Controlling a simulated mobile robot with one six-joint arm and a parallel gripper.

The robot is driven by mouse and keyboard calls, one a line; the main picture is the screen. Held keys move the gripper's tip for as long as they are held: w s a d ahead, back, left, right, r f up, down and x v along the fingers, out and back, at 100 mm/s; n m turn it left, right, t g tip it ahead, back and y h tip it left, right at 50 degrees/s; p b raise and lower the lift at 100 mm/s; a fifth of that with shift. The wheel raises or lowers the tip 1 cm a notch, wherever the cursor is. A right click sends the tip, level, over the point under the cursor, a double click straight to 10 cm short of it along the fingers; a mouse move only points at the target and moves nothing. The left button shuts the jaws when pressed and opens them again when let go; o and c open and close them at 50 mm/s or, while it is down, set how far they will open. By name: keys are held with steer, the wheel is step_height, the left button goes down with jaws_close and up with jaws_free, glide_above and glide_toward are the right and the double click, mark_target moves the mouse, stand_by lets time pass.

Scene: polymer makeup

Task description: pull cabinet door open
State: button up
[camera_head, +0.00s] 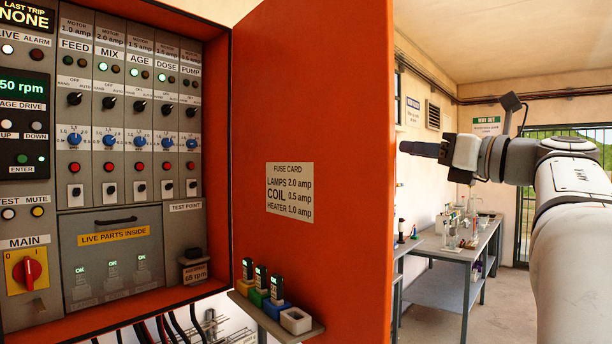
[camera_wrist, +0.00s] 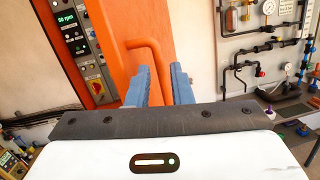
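The orange cabinet door (camera_head: 310,120) stands wide open in the head view, its inner face with a fuse card label towards the camera. The door's outer side (camera_wrist: 108,15) shows in the wrist view, with an orange bar handle (camera_wrist: 151,52) on it. My gripper (camera_wrist: 158,72) has two blue fingers spread apart, and the handle's lower part shows in line with the gap between them. The handle is hidden there; contact cannot be told.
The cabinet interior (camera_head: 130,130) holds switches, knobs and lamps. A small shelf (camera_head: 245,300) with fuses is on the door's inner face. Benches (camera_head: 430,245) with glassware stand behind. Pipes and gauges (camera_wrist: 268,45) line the wall at right in the wrist view.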

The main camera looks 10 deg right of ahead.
mark_target(384, 162)
steer(key=w+a, duration=0.1)
steer(key=w, duration=0.1)
steer(key=w+a+f+n+g+p, duration=0.1)
steer(key=w, duration=0.1)
steer(key=w+a+f+n+g, duration=0.1)
steer(key=shift+w+a+f+p, duration=0.1)
steer(key=shift+w+a+p, duration=0.2)
steer(key=shift+w+a, duration=0.1)
jaws_close()
stand_by(0.5)
